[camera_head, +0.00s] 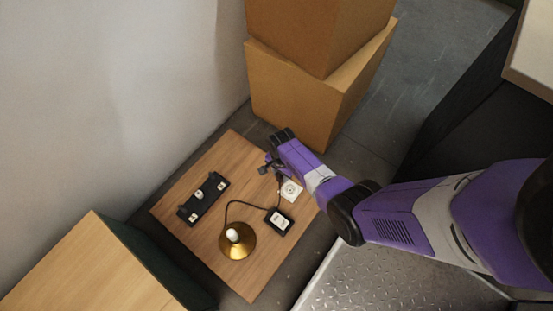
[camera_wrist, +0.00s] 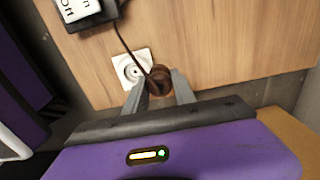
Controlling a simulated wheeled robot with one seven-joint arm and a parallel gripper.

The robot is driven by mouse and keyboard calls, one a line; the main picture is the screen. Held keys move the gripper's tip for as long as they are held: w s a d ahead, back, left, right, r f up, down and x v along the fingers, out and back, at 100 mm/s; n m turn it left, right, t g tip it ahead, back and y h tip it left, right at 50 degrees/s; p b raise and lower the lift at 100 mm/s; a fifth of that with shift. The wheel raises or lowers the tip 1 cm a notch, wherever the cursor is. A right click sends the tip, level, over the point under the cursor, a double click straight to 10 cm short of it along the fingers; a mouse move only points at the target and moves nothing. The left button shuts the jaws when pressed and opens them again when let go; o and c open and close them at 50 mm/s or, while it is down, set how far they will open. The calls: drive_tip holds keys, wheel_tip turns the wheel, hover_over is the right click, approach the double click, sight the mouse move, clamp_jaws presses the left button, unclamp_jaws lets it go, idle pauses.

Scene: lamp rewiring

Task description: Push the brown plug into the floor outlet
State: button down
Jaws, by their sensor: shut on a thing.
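My gripper (camera_wrist: 161,92) is shut on the brown plug (camera_wrist: 160,76), which sits between its two grey fingertips in the wrist view. A dark cord runs from the plug up to the left. The floor outlet (camera_wrist: 131,69) is a white square plate with a round socket, just left of the plug, and its face shows uncovered. I cannot tell how high the plug is above the wooden surface. In the head view my gripper (camera_head: 269,166) is beside the outlet (camera_head: 291,190), up and to its left; the plug is hard to make out there.
A black box with a white label (camera_head: 279,221) and a brass lamp base (camera_head: 237,250) with a white bulb are on the wooden board (camera_head: 190,235). A black holder (camera_head: 203,198) with small parts lies at left. Cardboard boxes (camera_head: 300,95) stand behind my gripper.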

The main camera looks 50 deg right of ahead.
drive_tip(key=shift+s+p, duration=1.25)
drive_tip(key=shift+s, duration=1.25)
drive_tip(key=shift+f, duration=0.2)
drive_tip(key=shift+f+b, duration=1.8)
drive_tip(key=shift+f, duration=0.1)
drive_tip(key=shift+f, duration=0.1)
drive_tip(key=c, duration=0.9)
unclamp_jaws()
drive_tip(key=shift+c, duration=0.2)
